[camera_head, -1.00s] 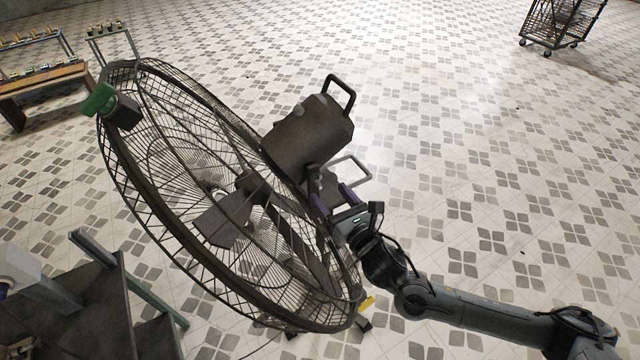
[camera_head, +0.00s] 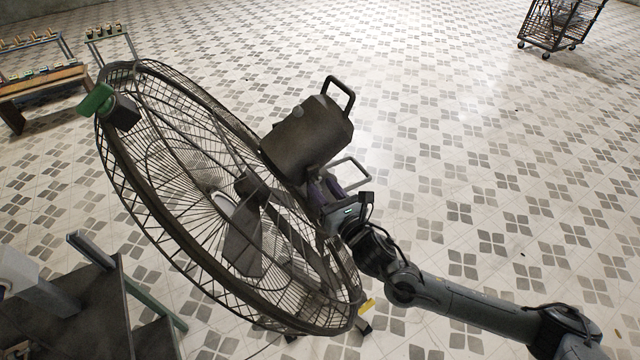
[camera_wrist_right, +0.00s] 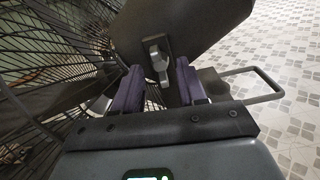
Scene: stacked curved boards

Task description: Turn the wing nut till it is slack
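A large dark fan (camera_head: 305,135) stands in the middle of the head view, its round wire cage tilted. In the right wrist view, a small grey wing nut (camera_wrist_right: 158,58) sits on a dark plate (camera_wrist_right: 190,25) behind the cage. My right gripper (camera_head: 327,188) is at the back of the fan, below the motor housing. Its purple fingers (camera_wrist_right: 160,75) are apart, one on each side of the wing nut in the picture. A gap shows between fingers and nut, and I cannot tell how deep the nut sits between them. My left gripper is not in view.
A metal loop handle (camera_wrist_right: 262,85) is just right of the right fingers. The wire cage (camera_wrist_right: 50,70) is close on their left. A wooden bench (camera_head: 45,80) is at the far left and a wire cart (camera_head: 560,25) at the far right. Tiled floor right of the fan is clear.

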